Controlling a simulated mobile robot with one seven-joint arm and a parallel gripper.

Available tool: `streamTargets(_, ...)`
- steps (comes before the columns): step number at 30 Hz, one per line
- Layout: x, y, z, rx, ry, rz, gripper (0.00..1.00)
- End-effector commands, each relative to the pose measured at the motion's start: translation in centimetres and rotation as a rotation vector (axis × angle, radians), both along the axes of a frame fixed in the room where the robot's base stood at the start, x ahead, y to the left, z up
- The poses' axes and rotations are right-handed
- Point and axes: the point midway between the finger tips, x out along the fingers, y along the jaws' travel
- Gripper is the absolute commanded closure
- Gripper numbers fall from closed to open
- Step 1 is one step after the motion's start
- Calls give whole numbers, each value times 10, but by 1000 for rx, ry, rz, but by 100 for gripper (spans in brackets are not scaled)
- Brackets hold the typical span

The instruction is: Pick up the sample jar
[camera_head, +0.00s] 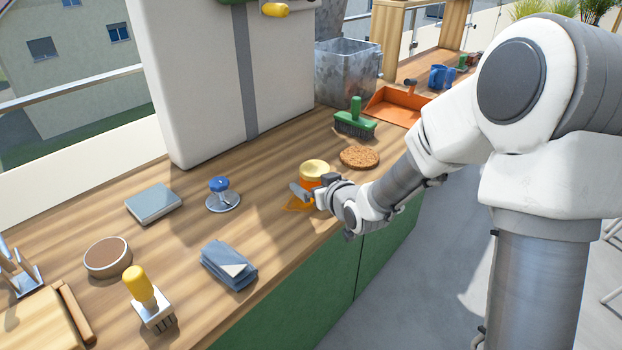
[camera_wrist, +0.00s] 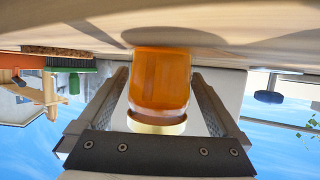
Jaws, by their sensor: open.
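The sample jar (camera_head: 314,168) stands upright on the wooden counter in the head view, with a gold lid and amber contents. My gripper (camera_head: 312,194) is low beside it on the near side and hides part of its lower body. The wrist view is upside down; there the jar (camera_wrist: 160,82) is between the two fingers of my open gripper (camera_wrist: 160,76), with its lid toward the palm side of the picture. A gap shows between the jar and each finger, so the fingers do not appear to touch it.
A round cork mat (camera_head: 359,157) and a green brush (camera_head: 356,121) lie behind and right of the jar. A blue-knobbed tool (camera_head: 221,194) stands to the left, and a folded blue cloth (camera_head: 229,265) lies nearer. The counter's front edge runs close to my gripper.

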Motion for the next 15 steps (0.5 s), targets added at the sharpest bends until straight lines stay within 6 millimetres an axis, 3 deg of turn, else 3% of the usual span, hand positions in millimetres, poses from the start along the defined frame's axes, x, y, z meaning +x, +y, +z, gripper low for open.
streamTargets(7, 0, 0, 0, 0, 0, 0, 2)
streamTargets(15, 0, 0, 0, 0, 1, 0, 50)
